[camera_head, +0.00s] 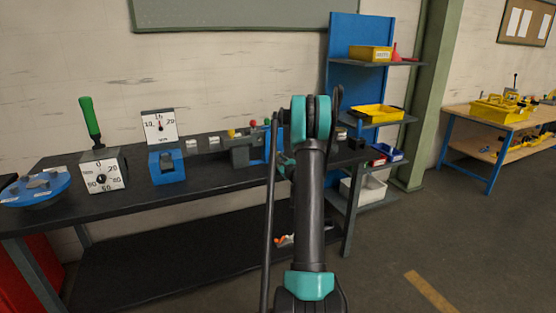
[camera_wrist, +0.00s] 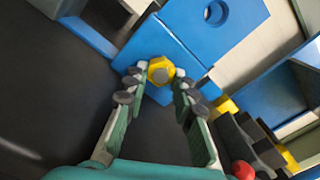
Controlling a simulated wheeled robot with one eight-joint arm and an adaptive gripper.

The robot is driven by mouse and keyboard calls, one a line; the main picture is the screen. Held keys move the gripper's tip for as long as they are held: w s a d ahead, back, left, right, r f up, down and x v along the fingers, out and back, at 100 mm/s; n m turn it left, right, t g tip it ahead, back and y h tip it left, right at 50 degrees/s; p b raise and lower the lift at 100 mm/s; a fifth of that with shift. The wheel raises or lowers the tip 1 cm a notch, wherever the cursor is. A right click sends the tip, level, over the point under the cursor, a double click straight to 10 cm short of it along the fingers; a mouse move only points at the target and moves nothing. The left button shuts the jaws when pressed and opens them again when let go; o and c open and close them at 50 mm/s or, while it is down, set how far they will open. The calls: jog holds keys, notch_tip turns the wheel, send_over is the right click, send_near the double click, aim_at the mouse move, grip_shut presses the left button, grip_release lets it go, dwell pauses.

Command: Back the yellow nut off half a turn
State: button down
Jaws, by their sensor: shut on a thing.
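The yellow nut (camera_wrist: 161,71) sits on a grey bolt end against a blue block (camera_wrist: 160,38) in the wrist view. My gripper (camera_wrist: 160,77) has one fingertip on each side of the nut and is shut on it. In the head view the nut is hidden behind my arm, and only a small part of my gripper (camera_head: 286,165) shows beside the arm. The blue block (camera_head: 274,145) partly shows there at the back of the dark bench.
The dark bench (camera_head: 130,191) carries a blue round fixture (camera_head: 38,188), a dial box with a green handle (camera_head: 101,170) and a second gauge (camera_head: 159,126). A red ball (camera_wrist: 243,170) is close to my gripper's right side. A blue shelf rack (camera_head: 343,45) stands right.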

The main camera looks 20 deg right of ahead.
jog(key=shift+w, duration=0.1)
jog(key=c, duration=1.2)
grip_release()
jog(key=s, duration=1.2)
jog(key=shift+d, duration=0.2)
